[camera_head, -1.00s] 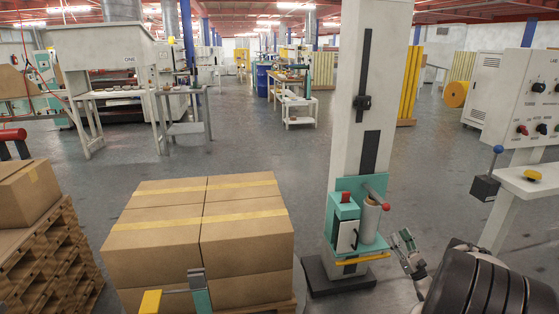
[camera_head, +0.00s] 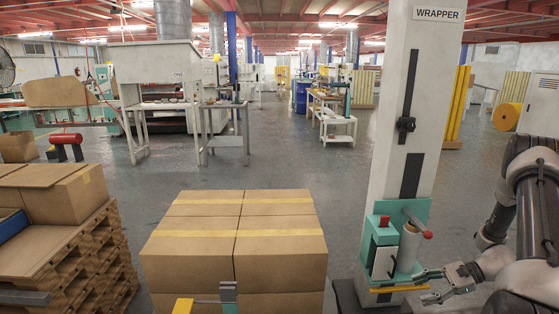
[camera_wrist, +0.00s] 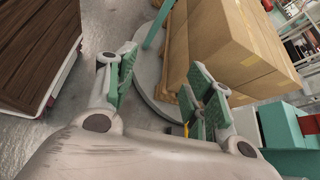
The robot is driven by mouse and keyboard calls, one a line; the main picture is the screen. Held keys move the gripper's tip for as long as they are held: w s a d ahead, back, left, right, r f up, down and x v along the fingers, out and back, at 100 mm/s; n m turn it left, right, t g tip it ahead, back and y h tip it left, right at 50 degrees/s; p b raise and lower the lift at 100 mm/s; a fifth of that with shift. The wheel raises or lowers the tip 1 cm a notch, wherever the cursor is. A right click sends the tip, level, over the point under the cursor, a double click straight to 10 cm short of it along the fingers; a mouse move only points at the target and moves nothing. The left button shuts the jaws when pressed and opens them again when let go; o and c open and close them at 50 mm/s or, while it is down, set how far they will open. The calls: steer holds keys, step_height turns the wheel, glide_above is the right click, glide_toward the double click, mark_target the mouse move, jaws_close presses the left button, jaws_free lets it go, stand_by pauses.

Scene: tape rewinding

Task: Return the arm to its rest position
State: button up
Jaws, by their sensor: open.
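My gripper (camera_head: 436,288) is at the lower right of the head view, just right of the wrapper's teal carriage. In the wrist view my gripper (camera_wrist: 160,98) has its two green-padded fingers spread apart with nothing between them. My dark arm comes in from the right edge of the head view and bends down to it. I cannot tell whether the gripper touches the carriage's yellow bar (camera_head: 398,289).
The wrapper column (camera_head: 408,110) stands close left of my arm, with a film roll (camera_head: 408,248) on its carriage. Taped boxes (camera_head: 240,265) are stacked left of it. More boxes on a pallet (camera_head: 98,262) stand far left.

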steer(key=s+a+r+n+t+h, duration=0.1)
steer(key=s+a+r+n+h, duration=0.2)
steer(key=s+r, duration=0.4)
steer(key=s+a+r+n+t+h, duration=0.1)
steer(key=s+a+r+n+h, duration=0.2)
steer(key=r, duration=1.7)
steer(key=s+a+r+n+h, duration=0.3)
steer(key=s+r+n+h, duration=0.3)
steer(key=s+r+n, duration=0.5)
step_height(320, 180, up, 4)
steer(key=shift+s+a+f+t, duration=0.2)
steer(key=shift+s+t, duration=0.2)
steer(key=shift+s, duration=0.1)
